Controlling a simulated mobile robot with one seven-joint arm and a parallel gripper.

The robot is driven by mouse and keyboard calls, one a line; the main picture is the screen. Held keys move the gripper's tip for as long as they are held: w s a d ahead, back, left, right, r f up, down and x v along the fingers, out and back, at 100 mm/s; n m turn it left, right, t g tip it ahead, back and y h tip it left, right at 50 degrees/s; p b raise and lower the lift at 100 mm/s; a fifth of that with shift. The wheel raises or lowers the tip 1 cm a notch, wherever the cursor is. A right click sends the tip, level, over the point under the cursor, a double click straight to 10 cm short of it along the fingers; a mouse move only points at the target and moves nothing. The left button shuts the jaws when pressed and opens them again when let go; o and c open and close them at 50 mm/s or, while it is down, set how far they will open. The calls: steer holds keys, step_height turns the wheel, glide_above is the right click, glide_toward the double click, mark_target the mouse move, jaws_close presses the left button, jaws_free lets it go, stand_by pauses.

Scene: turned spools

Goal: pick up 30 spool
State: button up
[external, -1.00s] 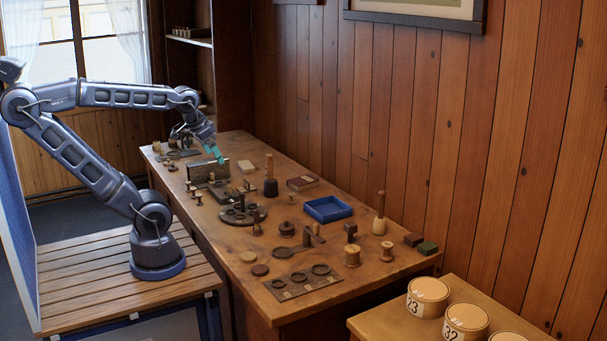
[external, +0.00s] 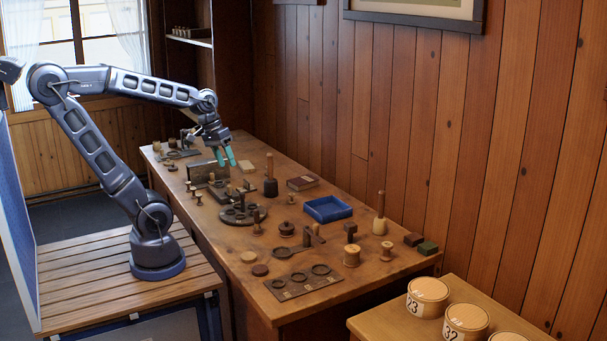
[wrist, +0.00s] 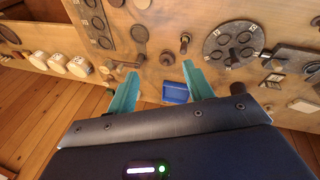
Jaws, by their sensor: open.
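Several turned wooden spools and pegs stand on the workbench. A light spool (external: 352,257) and a smaller one (external: 386,251) stand near its right end, and a dark spool (external: 287,229) stands mid-bench. No number 30 is readable on any piece, so I cannot tell which is the 30 spool. My gripper (external: 227,163) is open and empty above the back half of the bench, its teal fingers pointing down. In the wrist view my gripper (wrist: 159,70) shows its two fingers apart, with a dark round piece (wrist: 167,58) and an upright peg (wrist: 185,43) beyond them.
A round holed plate (external: 230,221) and a flat plate with rings (external: 285,294) lie on the bench. A blue tray (external: 312,217) and tall-handled mallets (external: 380,224) stand towards the wall. Numbered round tubs (external: 427,297) stand on a side table at lower right.

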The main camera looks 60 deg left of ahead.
steer(key=w+a+f+n+t+h, duration=0.1)
steer(key=w+a+f+n+h, duration=0.1)
steer(key=w+f+n+h, duration=0.45)
steer(key=w+a+f+n+t+h, duration=0.1)
steer(key=w+a+f+n, duration=0.2)
steer(key=w+n, duration=0.6)
steer(key=n+t+y, duration=0.4)
steer(key=n+t, duration=0.3)
steer(key=n, duration=0.5)
glide_toward(292, 199)
steer(key=shift+s+a+r, duration=0.3)
steer(key=shift+a+r, duration=0.2)
steer(key=shift+r, duration=0.1)
steer(key=shift+s+a+r, duration=0.3)
steer(key=shift+a+r, duration=0.15)
steer(key=shift+r, duration=0.15)
steer(key=shift+w+f, duration=0.1)
steer(key=shift+f, duration=0.05)
steer(key=x, duration=0.5)
steer(key=shift+d+x, duration=0.2)
steer(key=shift+x, duration=2.55)
steer(key=c, duration=1)
